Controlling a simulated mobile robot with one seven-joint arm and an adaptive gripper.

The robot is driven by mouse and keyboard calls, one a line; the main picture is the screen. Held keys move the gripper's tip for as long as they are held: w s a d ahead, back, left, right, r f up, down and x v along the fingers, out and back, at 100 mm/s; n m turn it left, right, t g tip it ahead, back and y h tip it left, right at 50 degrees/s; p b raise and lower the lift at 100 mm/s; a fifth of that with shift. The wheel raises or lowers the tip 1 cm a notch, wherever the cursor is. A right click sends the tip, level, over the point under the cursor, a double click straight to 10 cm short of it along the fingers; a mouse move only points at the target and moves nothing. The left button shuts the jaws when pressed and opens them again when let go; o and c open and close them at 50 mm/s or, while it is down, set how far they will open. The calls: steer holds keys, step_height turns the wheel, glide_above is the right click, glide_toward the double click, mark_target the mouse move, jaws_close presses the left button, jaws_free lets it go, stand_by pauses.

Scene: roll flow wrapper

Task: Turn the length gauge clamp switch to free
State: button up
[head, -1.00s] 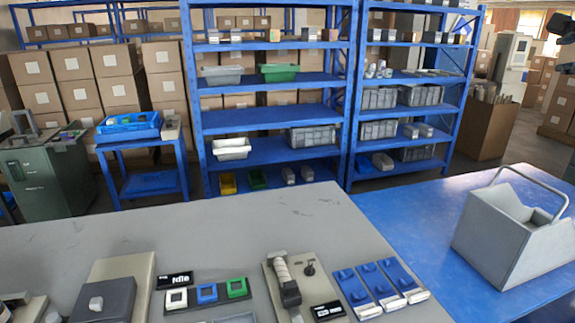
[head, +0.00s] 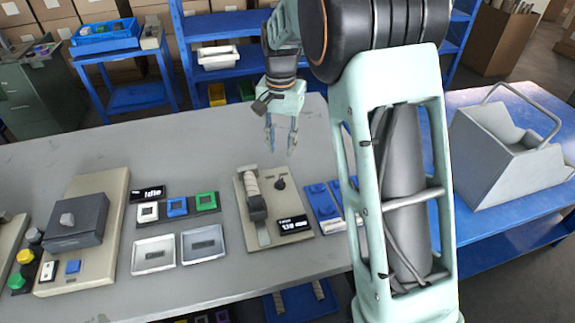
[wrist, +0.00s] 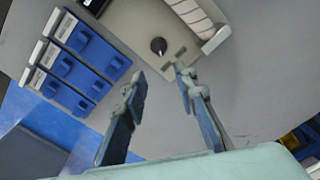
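The length gauge (head: 246,212) is a beige panel on the grey table, with a ribbed pale roller (head: 251,183), a black slide and a small display (head: 293,225). Its round black clamp switch (head: 280,184) sits right of the roller, and it also shows in the wrist view (wrist: 158,46) with a light pointer mark. My gripper (head: 281,147) hangs above and behind the gauge with its fingers pointing down. In the wrist view its two blue-tipped fingers (wrist: 158,79) are apart with nothing between them, and the switch lies beyond the gap. The fingers do not touch the switch.
Blue switch modules (head: 320,203) stand right of the gauge, partly behind my arm. Left are an "Idle" display (head: 148,193), a coloured button row (head: 178,206) and two trays (head: 203,243). A grey bin (head: 500,150) stands on the blue table. The table behind the gauge is clear.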

mark_target(280, 181)
steer(key=f, duration=1.1)
steer(key=shift+s+a+f, duration=0.25)
steer(key=shift+s+a, duration=0.05)
steer(key=shift+s, duration=0.05)
steer(key=shift+c, duration=0.4)
jaws_close()
